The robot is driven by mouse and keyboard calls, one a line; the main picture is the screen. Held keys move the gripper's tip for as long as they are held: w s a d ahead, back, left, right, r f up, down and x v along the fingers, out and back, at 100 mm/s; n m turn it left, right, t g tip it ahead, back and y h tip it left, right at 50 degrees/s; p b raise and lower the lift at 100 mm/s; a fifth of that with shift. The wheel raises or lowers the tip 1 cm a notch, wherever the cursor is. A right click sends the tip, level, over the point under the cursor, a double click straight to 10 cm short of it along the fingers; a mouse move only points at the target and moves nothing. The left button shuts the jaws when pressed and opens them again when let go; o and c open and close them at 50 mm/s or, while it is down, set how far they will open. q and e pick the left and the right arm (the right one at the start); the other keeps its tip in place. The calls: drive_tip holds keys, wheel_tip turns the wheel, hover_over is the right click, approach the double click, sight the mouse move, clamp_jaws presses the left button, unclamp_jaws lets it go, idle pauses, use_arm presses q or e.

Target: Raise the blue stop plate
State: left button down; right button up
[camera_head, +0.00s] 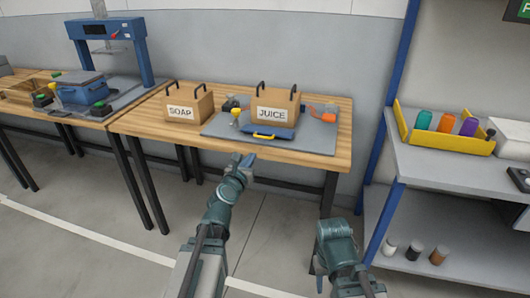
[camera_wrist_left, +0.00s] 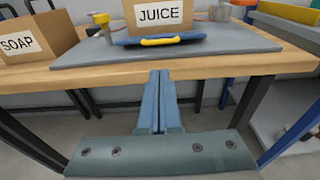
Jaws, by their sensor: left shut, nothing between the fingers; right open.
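The blue stop plate (camera_head: 284,133) lies low on the grey board (camera_head: 318,138) at the front of the JUICE box (camera_head: 274,107), with a yellow handle (camera_head: 264,136) on its near edge. The left wrist view shows the plate (camera_wrist_left: 196,36) and its yellow handle (camera_wrist_left: 160,41) ahead of the fingers. My left gripper (camera_head: 246,161) is shut and empty, just short of the table's front edge and apart from the plate. My right gripper (camera_head: 319,277) is open, low in front of the table; its fingers are mostly hidden by its own wrist.
A SOAP box (camera_head: 189,107) stands left of the board on the wooden table (camera_head: 152,125). A yellow knob (camera_head: 235,122) stands beside the JUICE box. A blue press (camera_head: 143,50) is on the left table. A shelf (camera_head: 440,165) holds a yellow bin (camera_head: 443,138) at right.

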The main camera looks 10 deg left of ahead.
sight(259, 151)
idle(0.3)
use_arm(q)
drive_tip(key=w, duration=0.6)
drive_tip(key=w+f+b, duration=0.1)
drive_tip(key=w, duration=0.3)
drive_tip(key=shift+d+f, duration=0.1)
drive_tip(key=shift+d, duration=0.05)
